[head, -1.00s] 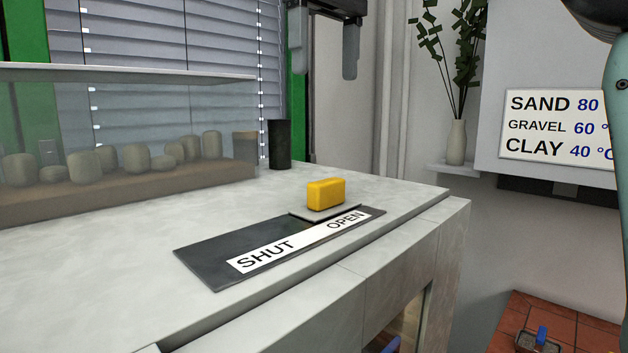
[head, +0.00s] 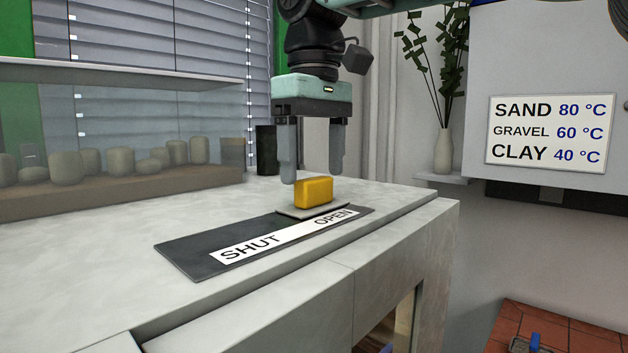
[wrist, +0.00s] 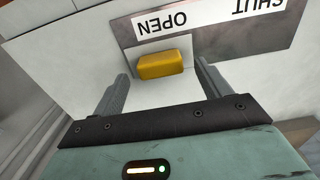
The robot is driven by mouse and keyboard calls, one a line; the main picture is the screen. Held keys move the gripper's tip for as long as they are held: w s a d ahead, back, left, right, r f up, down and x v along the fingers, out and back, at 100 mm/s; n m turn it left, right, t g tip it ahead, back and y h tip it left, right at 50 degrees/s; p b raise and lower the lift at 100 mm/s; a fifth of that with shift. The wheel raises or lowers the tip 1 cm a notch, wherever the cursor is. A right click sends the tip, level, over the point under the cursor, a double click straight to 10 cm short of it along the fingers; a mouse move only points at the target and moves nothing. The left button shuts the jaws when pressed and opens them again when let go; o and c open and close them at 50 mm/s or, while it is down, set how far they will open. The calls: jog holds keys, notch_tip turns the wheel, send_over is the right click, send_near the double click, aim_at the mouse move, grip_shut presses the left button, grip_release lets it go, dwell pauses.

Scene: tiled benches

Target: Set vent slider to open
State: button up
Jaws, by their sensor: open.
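The vent slider has a yellow block knob (head: 314,193) on a light grey plate (head: 290,213). The plate sits on a dark track panel (head: 195,255) with a white strip (head: 270,243) reading SHUT at the left and OPEN at the right. The knob stands behind the OPEN end of the strip. My gripper (head: 313,178) points down over the knob, its fingers open and apart. The fingertips are near the knob's top; I cannot tell whether they touch it. In the wrist view the yellow knob (wrist: 161,64) lies ahead of and between the open fingers (wrist: 160,80).
A glass-sided case (head: 120,130) with several stones stands at the back left. A dark cylinder (head: 266,149) stands behind the panel. A vase (head: 443,152) and a temperature sign (head: 550,131) are at the right. The bench top left of the panel is clear.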

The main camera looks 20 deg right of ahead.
aim_at(314, 178)
jog(key=shift+f, duration=1.65)
jog(key=c, duration=1.4)
jog(key=s+a, duration=0.1)
jog(key=a, duration=0.1)
jog(key=s+a, duration=0.1)
jog(key=a, duration=0.1)
jog(key=s+a+p, duration=0.1)
jog(key=a, duration=0.2)
jog(key=shift+a, duration=0.1)
jog(key=o, duration=1.4)
jog(key=shift+a, duration=0.15)
jog(key=shift+r, duration=0.1)
notch_tip(314, 178, up, 17)
jog(key=p, duration=0.2)
jog(key=shift+r, duration=0.15)
